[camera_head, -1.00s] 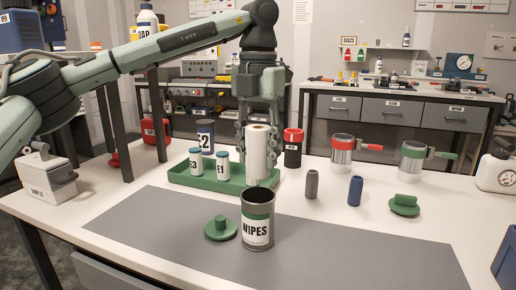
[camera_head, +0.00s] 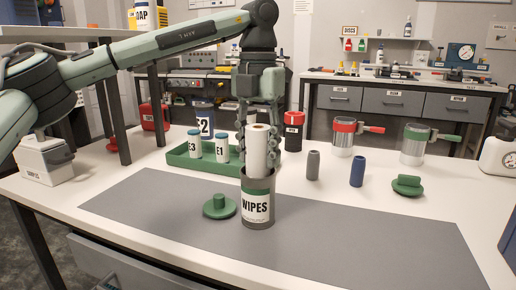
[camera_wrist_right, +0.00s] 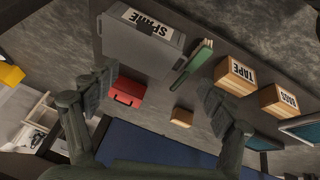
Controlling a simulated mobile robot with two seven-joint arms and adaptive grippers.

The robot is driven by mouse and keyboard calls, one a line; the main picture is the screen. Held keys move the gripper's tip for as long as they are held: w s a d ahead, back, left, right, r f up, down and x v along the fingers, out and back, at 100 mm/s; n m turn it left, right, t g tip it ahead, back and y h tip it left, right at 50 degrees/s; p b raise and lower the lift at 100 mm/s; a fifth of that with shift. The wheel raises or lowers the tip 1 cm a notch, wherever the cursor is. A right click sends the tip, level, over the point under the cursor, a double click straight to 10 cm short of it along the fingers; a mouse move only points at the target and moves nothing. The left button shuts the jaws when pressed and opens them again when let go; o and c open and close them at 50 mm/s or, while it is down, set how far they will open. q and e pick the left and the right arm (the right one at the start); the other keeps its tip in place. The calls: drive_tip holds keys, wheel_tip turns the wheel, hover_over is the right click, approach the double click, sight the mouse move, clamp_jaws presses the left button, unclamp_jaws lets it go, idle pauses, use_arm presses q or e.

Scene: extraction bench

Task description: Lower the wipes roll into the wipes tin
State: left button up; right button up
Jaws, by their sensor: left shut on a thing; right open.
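The white wipes roll (camera_head: 258,150) is upright in my left gripper (camera_head: 257,148), whose fingers are shut on its sides. The roll's lower end is at the mouth of the dark wipes tin (camera_head: 257,208), labelled WIPES. Its bottom is hidden by the tin's front rim, so I cannot tell how deep it sits. The tin stands upright on the grey mat. A green knobbed lid (camera_head: 219,207) lies left of the tin. My right gripper (camera_wrist_right: 155,105) is open and empty in the right wrist view, away from the bench top.
A green tray (camera_head: 178,155) with jars E3 and E1 stands behind left. A grey cylinder (camera_head: 313,165), a blue cylinder (camera_head: 357,172) and another green lid (camera_head: 407,186) stand to the right. The grey mat (camera_head: 350,235) is clear right of the tin.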

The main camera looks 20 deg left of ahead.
sight(258, 127)
use_arm(q)
drive_tip(key=shift+f, duration=0.1)
drive_tip(key=o, duration=1.2)
drive_tip(key=shift+o, duration=0.2)
wheel_tip(258, 127, up, 7)
drive_tip(key=p, duration=0.6)
